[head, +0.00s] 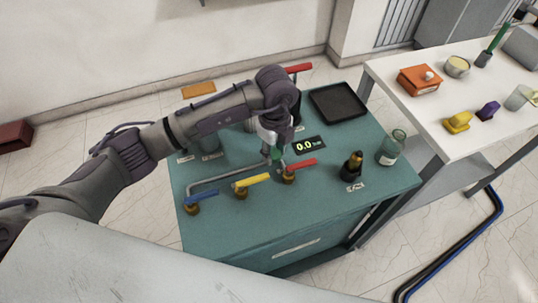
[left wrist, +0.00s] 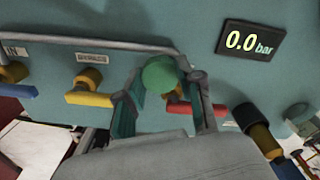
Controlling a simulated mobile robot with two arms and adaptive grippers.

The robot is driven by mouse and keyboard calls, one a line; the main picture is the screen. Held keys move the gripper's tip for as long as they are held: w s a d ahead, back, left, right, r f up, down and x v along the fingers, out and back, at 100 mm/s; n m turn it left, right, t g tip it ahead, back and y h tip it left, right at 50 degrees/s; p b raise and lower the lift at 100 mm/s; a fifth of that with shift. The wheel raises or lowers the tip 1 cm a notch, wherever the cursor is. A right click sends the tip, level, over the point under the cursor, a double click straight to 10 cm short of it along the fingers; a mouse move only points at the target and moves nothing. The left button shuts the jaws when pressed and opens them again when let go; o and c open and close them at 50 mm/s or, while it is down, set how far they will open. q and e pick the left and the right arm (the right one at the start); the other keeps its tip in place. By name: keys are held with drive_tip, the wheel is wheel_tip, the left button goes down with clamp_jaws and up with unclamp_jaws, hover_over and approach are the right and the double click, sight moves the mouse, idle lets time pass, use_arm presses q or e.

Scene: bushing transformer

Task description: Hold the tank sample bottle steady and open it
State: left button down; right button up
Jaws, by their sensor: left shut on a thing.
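My left gripper (head: 275,152) reaches down over the teal cabinet top. In the left wrist view its fingers (left wrist: 165,95) are closed on a round green knob (left wrist: 160,74), beside the red-handled valve (left wrist: 190,106). What lies under the knob is hidden. A clear glass bottle (head: 391,148) stands upright at the cabinet's right edge, apart from the gripper. I cannot tell which is the tank sample bottle. My right gripper is not in view.
Blue (head: 202,194), yellow (head: 252,180) and red (head: 300,165) valve handles line the cabinet front. A white table (head: 455,105) stands right.

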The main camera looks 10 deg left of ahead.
sight(269, 167)
use_arm(q)
drive_tip(key=shift+a+f, duration=0.45)
drive_tip(key=shift+a, duration=0.25)
wheel_tip(269, 167, down, 3)
drive_tip(key=shift+f+p, duration=0.15)
drive_tip(key=shift+p, duration=0.55)
drive_tip(key=shift+f, duration=0.4)
drive_tip(key=shift+f, duration=0.15)
drive_tip(key=c, duration=0.7)
unclamp_jaws()
